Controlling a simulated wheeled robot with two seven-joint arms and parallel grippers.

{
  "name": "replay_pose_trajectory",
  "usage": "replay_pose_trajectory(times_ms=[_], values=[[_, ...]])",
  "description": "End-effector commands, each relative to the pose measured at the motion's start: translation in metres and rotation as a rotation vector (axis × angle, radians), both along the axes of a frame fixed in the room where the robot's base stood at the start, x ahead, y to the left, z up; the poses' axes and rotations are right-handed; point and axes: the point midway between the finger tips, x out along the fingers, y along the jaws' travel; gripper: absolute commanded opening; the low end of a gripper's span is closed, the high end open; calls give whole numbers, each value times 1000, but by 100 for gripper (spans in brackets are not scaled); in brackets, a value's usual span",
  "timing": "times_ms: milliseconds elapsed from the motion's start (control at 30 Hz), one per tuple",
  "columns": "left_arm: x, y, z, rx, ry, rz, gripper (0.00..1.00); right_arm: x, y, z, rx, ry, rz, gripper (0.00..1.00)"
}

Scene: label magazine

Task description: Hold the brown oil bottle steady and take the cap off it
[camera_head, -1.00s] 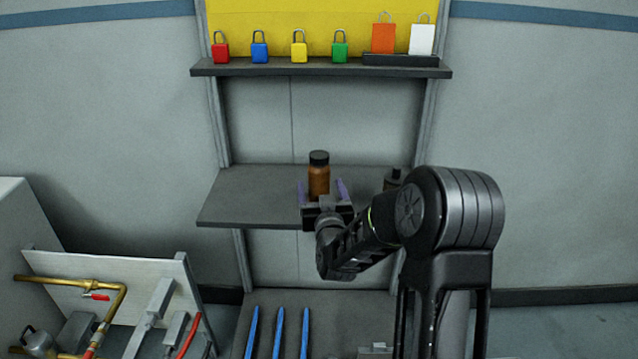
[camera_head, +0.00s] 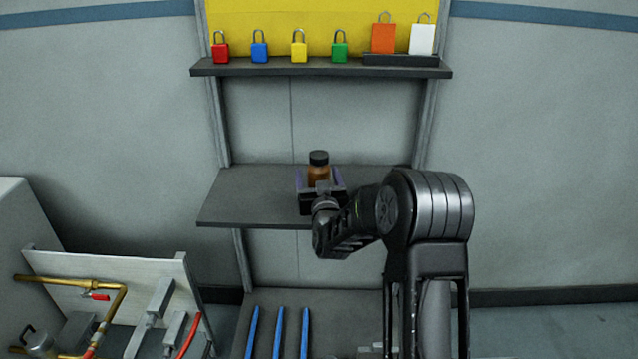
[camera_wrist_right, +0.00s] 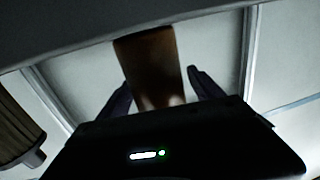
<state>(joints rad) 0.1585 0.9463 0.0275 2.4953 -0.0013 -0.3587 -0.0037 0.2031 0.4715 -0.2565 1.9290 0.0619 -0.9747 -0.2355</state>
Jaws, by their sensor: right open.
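The brown oil bottle (camera_head: 318,173) stands upright on the middle shelf (camera_head: 250,197), with its dark cap (camera_head: 319,157) on top. My right gripper (camera_head: 319,179) is open at the front of the bottle, with one finger on each side of it. In the right wrist view the bottle's brown body (camera_wrist_right: 152,72) rises between the two fingers (camera_wrist_right: 160,93). Gaps seem to show beside the bottle. The gripper body hides the bottle's lower part. My left gripper is in neither view.
Blue sticks (camera_head: 279,333) lie on the lower shelf. A pipe panel (camera_head: 165,268) stands at lower left. The middle shelf's left side is clear. A dark ridged object (camera_wrist_right: 18,128) shows in the wrist view.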

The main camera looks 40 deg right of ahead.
Motion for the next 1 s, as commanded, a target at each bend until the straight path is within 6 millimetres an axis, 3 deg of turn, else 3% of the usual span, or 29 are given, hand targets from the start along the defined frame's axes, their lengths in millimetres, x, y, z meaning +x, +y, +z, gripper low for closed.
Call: replay_pose_trajectory(times_ms=[433, 1000], values=[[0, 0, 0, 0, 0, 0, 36, 0, 0, 0, 0, 0, 0, 75], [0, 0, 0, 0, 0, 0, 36, 0, 0, 0, 0, 0, 0, 28]])
